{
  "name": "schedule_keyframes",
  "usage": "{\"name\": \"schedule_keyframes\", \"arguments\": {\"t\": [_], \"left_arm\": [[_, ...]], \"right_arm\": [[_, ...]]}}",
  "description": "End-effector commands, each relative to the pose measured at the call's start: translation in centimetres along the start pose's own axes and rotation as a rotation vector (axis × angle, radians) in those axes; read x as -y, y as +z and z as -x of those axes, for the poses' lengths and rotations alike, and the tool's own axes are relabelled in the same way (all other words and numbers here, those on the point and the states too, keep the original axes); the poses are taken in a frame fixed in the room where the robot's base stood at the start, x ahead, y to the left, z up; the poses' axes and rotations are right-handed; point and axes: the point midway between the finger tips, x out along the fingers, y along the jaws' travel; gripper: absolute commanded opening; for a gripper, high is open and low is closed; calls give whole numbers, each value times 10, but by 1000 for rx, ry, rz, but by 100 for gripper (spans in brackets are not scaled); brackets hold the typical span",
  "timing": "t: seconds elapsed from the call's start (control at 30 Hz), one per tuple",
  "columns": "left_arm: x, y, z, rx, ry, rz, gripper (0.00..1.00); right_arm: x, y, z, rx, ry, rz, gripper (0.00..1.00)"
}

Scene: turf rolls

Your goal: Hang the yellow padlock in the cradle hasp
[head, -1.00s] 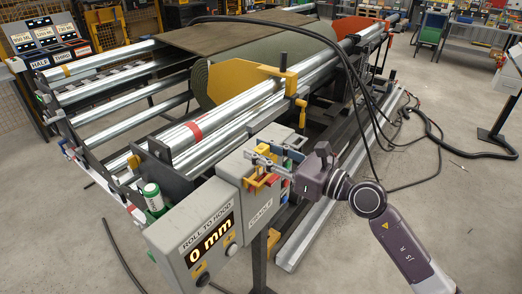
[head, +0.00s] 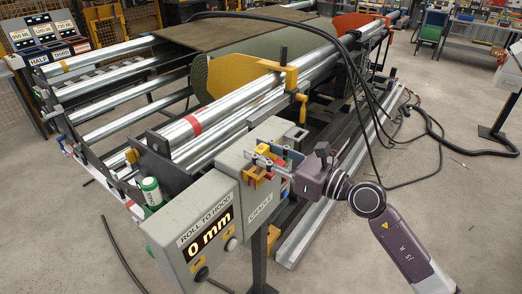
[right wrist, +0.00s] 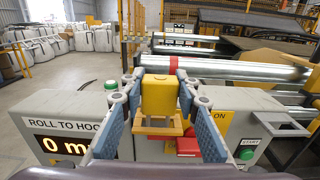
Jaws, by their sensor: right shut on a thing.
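The yellow padlock (right wrist: 160,95) is between the two blue-padded fingers of my right gripper (right wrist: 158,100), which is shut on it. In the head view, my right gripper (head: 262,163) is at the front of the grey CRADLE box (head: 262,206). A red part (right wrist: 187,146) sits below and right of the padlock in the right wrist view. A tan-yellow frame (right wrist: 160,129) shows just under the padlock. The padlock's shackle and the hasp are not clear, so I cannot tell whether they touch. My left gripper is not in view.
A grey ROLL TO HOOD box (head: 185,245) reading 0 mm stands left of the CRADLE box. Behind are steel rollers (head: 215,118) and a green turf roll (head: 275,60). Black cables hang behind my right arm. Floor at the front right is clear.

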Motion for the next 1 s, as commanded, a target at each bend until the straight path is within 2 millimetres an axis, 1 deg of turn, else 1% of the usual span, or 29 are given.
{"name": "schedule_keyframes", "arguments": {"t": [0.77,0.8,0.93,0.97,1.0], "left_arm": [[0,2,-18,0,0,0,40],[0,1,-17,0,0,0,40],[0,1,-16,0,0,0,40],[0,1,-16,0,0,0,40],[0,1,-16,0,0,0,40]], "right_arm": [[0,-20,0,1,0,0,3],[0,-19,0,1,0,0,32],[0,-19,0,1,0,0,47],[0,-19,0,1,0,0,49],[0,-19,0,1,0,0,49]]}}
